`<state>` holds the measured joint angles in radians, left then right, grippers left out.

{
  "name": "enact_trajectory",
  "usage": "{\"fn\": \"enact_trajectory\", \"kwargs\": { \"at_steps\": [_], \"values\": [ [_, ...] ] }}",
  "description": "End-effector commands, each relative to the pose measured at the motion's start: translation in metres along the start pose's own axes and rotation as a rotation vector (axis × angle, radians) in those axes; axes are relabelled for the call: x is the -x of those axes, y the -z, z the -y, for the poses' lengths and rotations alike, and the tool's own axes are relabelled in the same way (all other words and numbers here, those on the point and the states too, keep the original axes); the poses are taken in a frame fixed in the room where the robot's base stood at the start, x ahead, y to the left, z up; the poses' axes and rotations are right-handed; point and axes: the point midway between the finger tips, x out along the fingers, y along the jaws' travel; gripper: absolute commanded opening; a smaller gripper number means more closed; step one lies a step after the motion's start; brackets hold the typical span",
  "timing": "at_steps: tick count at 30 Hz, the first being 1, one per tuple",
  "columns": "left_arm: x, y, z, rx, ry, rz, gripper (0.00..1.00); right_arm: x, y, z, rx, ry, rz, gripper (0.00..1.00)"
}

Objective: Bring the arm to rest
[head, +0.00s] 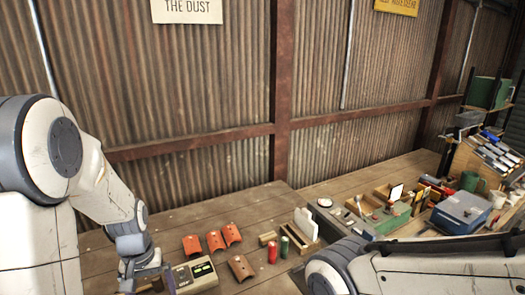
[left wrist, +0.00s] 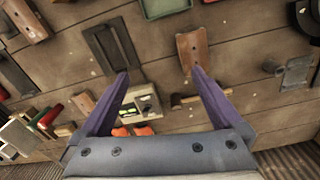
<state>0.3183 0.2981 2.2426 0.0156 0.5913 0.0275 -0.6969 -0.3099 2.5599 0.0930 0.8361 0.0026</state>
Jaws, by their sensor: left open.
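My left arm comes down on the left of the head view, and its gripper (head: 148,278) hangs low over the wooden bench (head: 190,212), beside a beige box device (head: 196,276). In the left wrist view its two purple fingers (left wrist: 160,74) stand wide apart with nothing held between them. The beige device (left wrist: 146,102) lies on the bench beyond them. My right arm crosses the lower right of the head view; its gripper is not visible.
Several orange-brown curved tiles (head: 192,245) lie near the left gripper. Tools, a blue-grey box (head: 460,212) and other clutter fill the right side. A corrugated wall (head: 190,90) stands behind.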

Motion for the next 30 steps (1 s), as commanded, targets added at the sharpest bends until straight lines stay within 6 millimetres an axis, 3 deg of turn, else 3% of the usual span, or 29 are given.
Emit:
{"fn": "enact_trajectory", "kwargs": {
  "at_steps": [1,3,6,10,15,18,22,28,29,30],
  "values": [
    [0.008,-0.012,-0.031,-0.094,-0.006,-0.010,1.00,-0.005,0.000,0.000,0.000,0.000,0.000,0.50],
    [0.019,-0.035,-0.068,-0.216,-0.014,-0.014,1.00,-0.009,-0.001,-0.001,0.000,0.000,0.000,0.50],
    [0.033,-0.075,-0.110,-0.389,-0.029,-0.016,1.00,-0.014,-0.001,-0.001,0.001,0.000,0.000,0.50],
    [0.046,-0.136,-0.148,-0.612,-0.050,-0.016,1.00,-0.020,-0.001,-0.002,0.001,0.000,0.000,0.50],
    [0.054,-0.203,-0.164,-0.849,-0.075,-0.009,1.00,-0.026,-0.002,-0.002,0.001,0.000,0.000,0.50],
    [0.056,-0.228,-0.164,-0.936,-0.084,-0.005,1.00,-0.028,-0.002,-0.002,0.002,0.000,0.000,0.50],
    [0.058,-0.242,-0.163,-0.989,-0.089,0.000,1.00,-0.029,-0.002,-0.002,0.002,0.000,0.000,0.50],
    [0.058,-0.244,-0.163,-0.995,-0.089,0.001,1.00,-0.029,-0.002,-0.002,0.002,0.000,0.000,0.50],
    [0.058,-0.244,-0.163,-0.995,-0.089,0.001,0.92,-0.029,-0.002,-0.002,0.002,0.000,0.000,0.50],
    [0.058,-0.243,-0.163,-0.995,-0.089,0.001,0.77,-0.029,-0.002,-0.002,0.002,0.000,0.000,0.50]
  ]
}}
